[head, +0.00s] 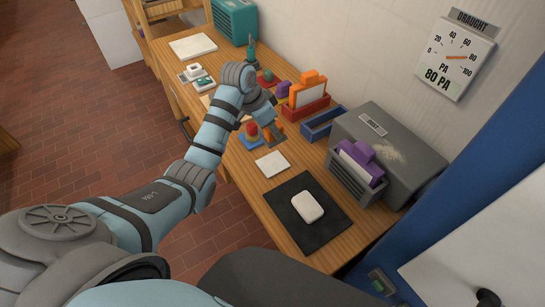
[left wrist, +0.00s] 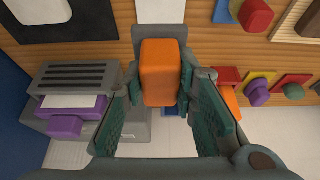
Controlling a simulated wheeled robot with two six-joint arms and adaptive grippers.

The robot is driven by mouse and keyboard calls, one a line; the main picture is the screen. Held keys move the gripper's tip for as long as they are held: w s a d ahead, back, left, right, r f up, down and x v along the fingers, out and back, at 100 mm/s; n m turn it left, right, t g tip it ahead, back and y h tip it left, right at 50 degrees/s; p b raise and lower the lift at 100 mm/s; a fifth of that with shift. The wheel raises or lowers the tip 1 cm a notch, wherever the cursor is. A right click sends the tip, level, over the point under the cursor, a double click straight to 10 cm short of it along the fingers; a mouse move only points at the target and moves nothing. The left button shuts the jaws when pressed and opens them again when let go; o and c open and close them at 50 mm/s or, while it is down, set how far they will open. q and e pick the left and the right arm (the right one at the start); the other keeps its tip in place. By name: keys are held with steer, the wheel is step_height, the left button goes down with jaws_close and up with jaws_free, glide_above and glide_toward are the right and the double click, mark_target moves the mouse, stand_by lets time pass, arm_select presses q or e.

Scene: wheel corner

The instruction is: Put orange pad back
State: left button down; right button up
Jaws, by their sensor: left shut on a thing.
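The orange pad (left wrist: 165,72) is a rounded orange block. My left gripper (left wrist: 165,85) is shut on it, with a teal-lined finger on either side. In the head view my left gripper (head: 273,133) is over the wooden bench, and the orange pad shows only in part (head: 279,129) between the fingers. The pad appears above the bench top. The right gripper is not in view.
A red holder (head: 309,110) with an orange-topped white card and a blue holder (head: 322,124) stand near the wall. A grey machine (head: 390,150) with a purple piece stands right. A white square (head: 272,164) and a black mat (head: 330,232) lie in front.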

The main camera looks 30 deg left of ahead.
arm_select(q)
step_height(320, 180, down, 11)
steer(key=shift+w+f+b, duration=0.1)
steer(key=shift+f+b, duration=0.1)
steer(key=shift+b, duration=0.2)
steer(key=c, duration=1.3)
jaws_free()
steer(key=shift+f, duration=0.1)
